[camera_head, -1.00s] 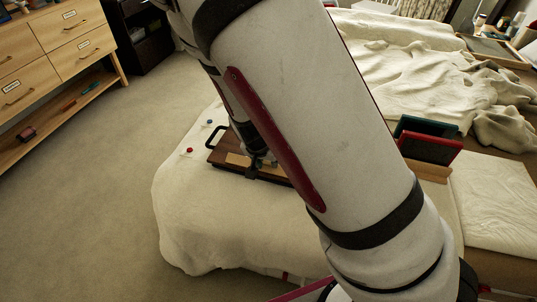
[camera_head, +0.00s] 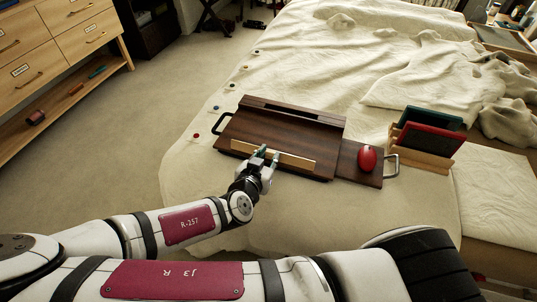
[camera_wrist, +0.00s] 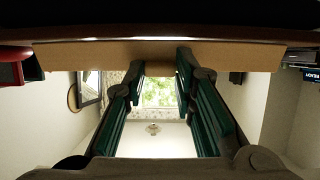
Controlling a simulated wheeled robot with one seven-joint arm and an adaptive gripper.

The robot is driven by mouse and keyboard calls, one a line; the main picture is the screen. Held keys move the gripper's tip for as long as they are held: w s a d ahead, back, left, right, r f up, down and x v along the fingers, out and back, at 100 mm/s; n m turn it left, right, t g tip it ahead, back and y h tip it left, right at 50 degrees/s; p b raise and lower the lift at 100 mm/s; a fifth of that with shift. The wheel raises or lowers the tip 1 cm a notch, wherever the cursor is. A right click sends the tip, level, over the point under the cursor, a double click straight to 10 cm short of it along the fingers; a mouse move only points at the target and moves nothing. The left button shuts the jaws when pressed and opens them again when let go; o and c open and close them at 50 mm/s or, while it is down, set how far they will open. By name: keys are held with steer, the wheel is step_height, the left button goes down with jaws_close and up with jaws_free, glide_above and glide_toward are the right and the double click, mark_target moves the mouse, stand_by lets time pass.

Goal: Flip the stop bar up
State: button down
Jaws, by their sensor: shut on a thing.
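The stop bar (camera_head: 297,162) is a long light-wood strip along the front of a dark wooden lap desk (camera_head: 270,122) on the bed. My gripper (camera_head: 262,153) is at the strip, left of its middle, reaching in from the near side. In the wrist view the stop bar (camera_wrist: 95,57) runs across the top, below the dark desk edge. My gripper's green-padded fingers (camera_wrist: 160,62) meet it there and are shut on it with a gap between them. The bar's exact tilt is hard to tell.
A red mouse (camera_head: 367,158) rests on the desk's right extension, with a metal handle (camera_head: 391,165) beside it. A stand with a red tablet-like item (camera_head: 429,141) and a green one is farther right. Several small round items lie along the bed's left edge.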

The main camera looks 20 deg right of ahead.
steer(key=shift+s+a+f+t+h+b, duration=0.2)
steer(key=shift+t+h+b, duration=0.25)
steer(key=shift+b, duration=0.3)
steer(key=shift+s+f+t+h+b, duration=0.1)
steer(key=shift+f+t+h+b, duration=0.2)
steer(key=shift+t+b, duration=0.35)
steer(key=shift+b, duration=0.35)
steer(key=c, duration=1.3)
jaws_free()
steer(key=shift+r, duration=0.1)
step_height(320, 180, up, 10)
